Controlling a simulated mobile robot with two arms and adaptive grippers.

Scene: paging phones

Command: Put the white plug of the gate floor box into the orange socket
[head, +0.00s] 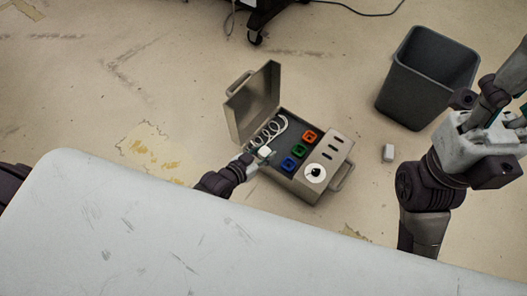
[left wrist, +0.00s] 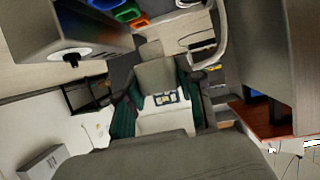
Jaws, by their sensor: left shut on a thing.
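My left gripper (head: 258,158) reaches into the open grey floor box (head: 318,195). It is shut on the white plug (head: 265,151), held between its green finger pads in the left wrist view (left wrist: 168,121). The orange socket (head: 309,136) is to the right of the plug and apart from it; it also shows at the top of the left wrist view (left wrist: 137,20). A green socket (head: 298,150) and a blue socket (head: 289,163) are in the same row. My right gripper (head: 518,113) is at the right edge, partly cut off; its opening is unclear.
The box lid (head: 252,101) stands open on the left. A white coiled cord (head: 270,131) lies in the box. A white dial with a black knob (head: 315,173) is at its front. A dark bin (head: 428,78) and a small white block (head: 388,153) are to the right on the floor.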

